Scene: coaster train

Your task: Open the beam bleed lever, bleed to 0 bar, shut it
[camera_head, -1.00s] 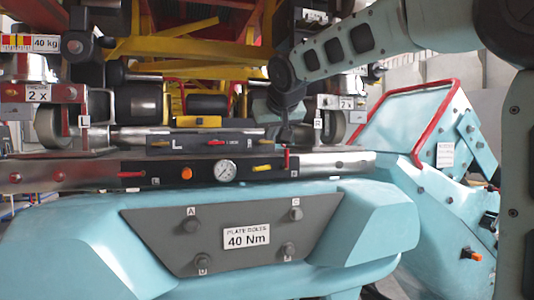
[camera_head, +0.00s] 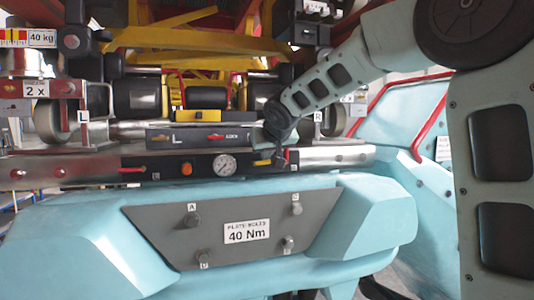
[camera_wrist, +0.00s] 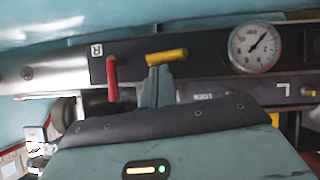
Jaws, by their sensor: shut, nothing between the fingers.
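The dark beam panel (camera_head: 203,167) carries a round gauge (camera_head: 224,165), which also shows in the wrist view (camera_wrist: 255,47); its reading is too small to make out. A yellow lever (camera_wrist: 166,57) lies roughly along the beam, and a red lever (camera_wrist: 113,80) stands across it, beside the R label. I cannot tell which is the bleed lever. My gripper (camera_wrist: 156,74) is shut and empty, with its tips at the yellow lever; I cannot tell whether they touch. In the head view my gripper (camera_head: 278,158) partly covers both levers.
The L lock panel (camera_head: 200,138) lies just behind the beam. A grey plate (camera_head: 245,234) marked 40 Nm is below. Red rails (camera_head: 430,120) stand at right.

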